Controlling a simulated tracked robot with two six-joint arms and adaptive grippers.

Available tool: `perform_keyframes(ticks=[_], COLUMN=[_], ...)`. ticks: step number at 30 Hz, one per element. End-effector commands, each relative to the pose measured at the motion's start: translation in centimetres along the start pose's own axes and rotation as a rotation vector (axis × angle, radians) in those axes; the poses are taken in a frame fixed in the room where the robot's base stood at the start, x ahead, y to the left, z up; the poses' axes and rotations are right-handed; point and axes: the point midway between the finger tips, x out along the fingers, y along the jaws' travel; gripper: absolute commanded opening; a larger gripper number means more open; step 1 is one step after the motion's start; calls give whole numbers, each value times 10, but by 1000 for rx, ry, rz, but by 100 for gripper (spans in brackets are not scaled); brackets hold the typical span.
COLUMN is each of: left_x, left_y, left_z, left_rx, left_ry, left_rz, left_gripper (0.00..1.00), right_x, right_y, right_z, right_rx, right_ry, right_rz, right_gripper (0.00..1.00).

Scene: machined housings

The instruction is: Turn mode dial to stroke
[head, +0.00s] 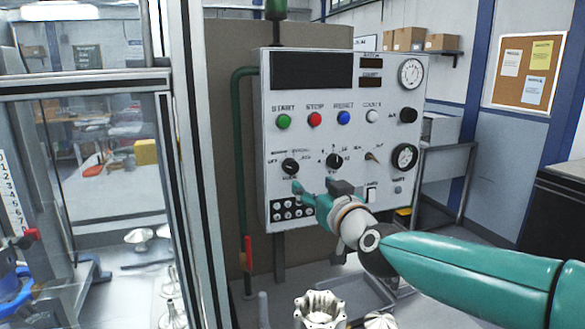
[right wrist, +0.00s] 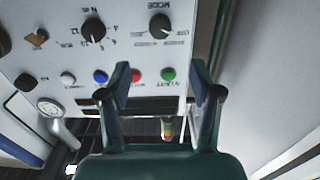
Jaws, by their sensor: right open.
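The mode dial (head: 290,166) is a black round knob on the left of the white control panel (head: 350,135), below the green start button. In the upside-down right wrist view the dial (right wrist: 160,26) shows at the top under the word MODE, with a pale mark toward its lower right. The small position labels are too blurred to read surely. My right gripper (head: 318,188) is open and empty in front of the panel, just below and right of the dial. Its two fingers also show in the wrist view (right wrist: 160,76), apart from the dial. My left gripper is out of view.
A second black knob (head: 334,160) sits right of the dial. Start (head: 284,121), stop (head: 315,119) and reset (head: 343,117) buttons are above. A framed glass guard (head: 190,150) stands left; a ribbed housing (head: 320,308) is below.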

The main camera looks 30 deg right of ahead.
Motion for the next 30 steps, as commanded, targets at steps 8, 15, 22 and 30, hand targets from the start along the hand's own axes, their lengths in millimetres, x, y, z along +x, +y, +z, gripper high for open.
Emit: perform_keyframes(ticks=[8,15,22,30], left_x=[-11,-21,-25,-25], left_y=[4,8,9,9], left_z=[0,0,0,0], left_rx=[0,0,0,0], left_ry=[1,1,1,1], left_rz=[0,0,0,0], left_gripper=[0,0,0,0], right_x=[64,106,125,127], right_y=[-1,-1,-2,-3], right_z=[0,-1,0,1], right_rx=[-1,-1,0,0], right_ry=[-4,-2,-2,-1], right_rz=[-1,-2,-4,-5], right_gripper=[64,64,64,64])
